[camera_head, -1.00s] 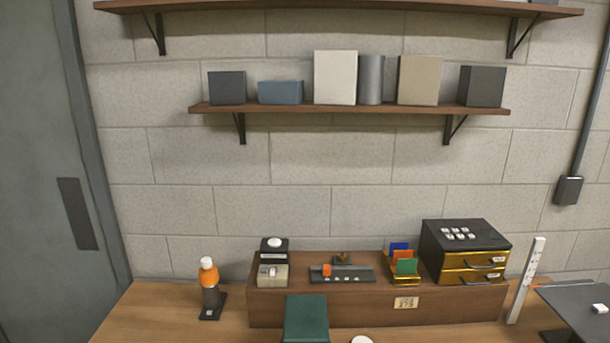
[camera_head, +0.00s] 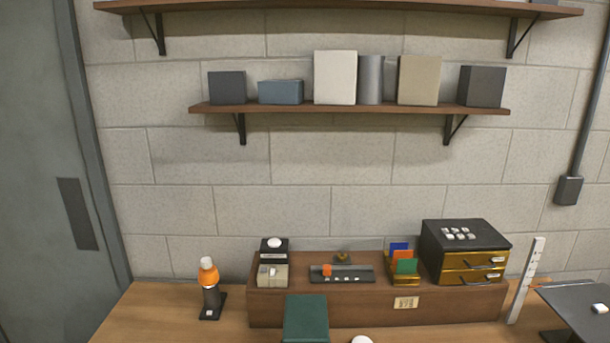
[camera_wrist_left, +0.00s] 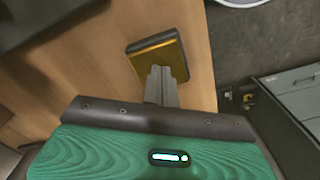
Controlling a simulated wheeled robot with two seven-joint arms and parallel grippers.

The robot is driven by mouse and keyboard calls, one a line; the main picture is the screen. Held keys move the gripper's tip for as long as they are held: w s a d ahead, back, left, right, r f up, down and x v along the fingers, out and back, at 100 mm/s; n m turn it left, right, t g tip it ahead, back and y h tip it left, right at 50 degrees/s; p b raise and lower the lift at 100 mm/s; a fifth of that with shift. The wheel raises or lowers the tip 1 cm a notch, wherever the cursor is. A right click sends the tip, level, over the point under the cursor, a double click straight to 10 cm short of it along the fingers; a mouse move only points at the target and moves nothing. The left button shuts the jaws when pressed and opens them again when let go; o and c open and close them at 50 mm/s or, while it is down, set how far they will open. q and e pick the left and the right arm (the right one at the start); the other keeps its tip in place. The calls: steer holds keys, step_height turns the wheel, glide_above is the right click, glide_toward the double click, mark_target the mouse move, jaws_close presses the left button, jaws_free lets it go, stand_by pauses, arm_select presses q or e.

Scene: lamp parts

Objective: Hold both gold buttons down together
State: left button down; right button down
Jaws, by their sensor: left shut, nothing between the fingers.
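In the left wrist view, a dark square pad with a gold top (camera_wrist_left: 150,52) lies on the wooden surface. It may be one of the gold buttons. My left gripper (camera_wrist_left: 162,72) is shut and empty, with its fingertips over the pad's near part; I cannot tell whether they touch it or whether it is pressed. No second pad of this kind is clear to me. In the head view neither gripper shows. My right gripper is in no view.
In the head view, an orange lamp (camera_head: 209,277) stands left of a long wooden box (camera_head: 365,310) carrying small devices, coloured cards and a black-and-gold drawer unit (camera_head: 462,254). A dark green block (camera_head: 305,318) stands in front. A white ruler-like post (camera_head: 525,280) stands at right.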

arm_select(q)
steer(key=shift+s+f, duration=0.25)
steer(key=shift+f, duration=0.05)
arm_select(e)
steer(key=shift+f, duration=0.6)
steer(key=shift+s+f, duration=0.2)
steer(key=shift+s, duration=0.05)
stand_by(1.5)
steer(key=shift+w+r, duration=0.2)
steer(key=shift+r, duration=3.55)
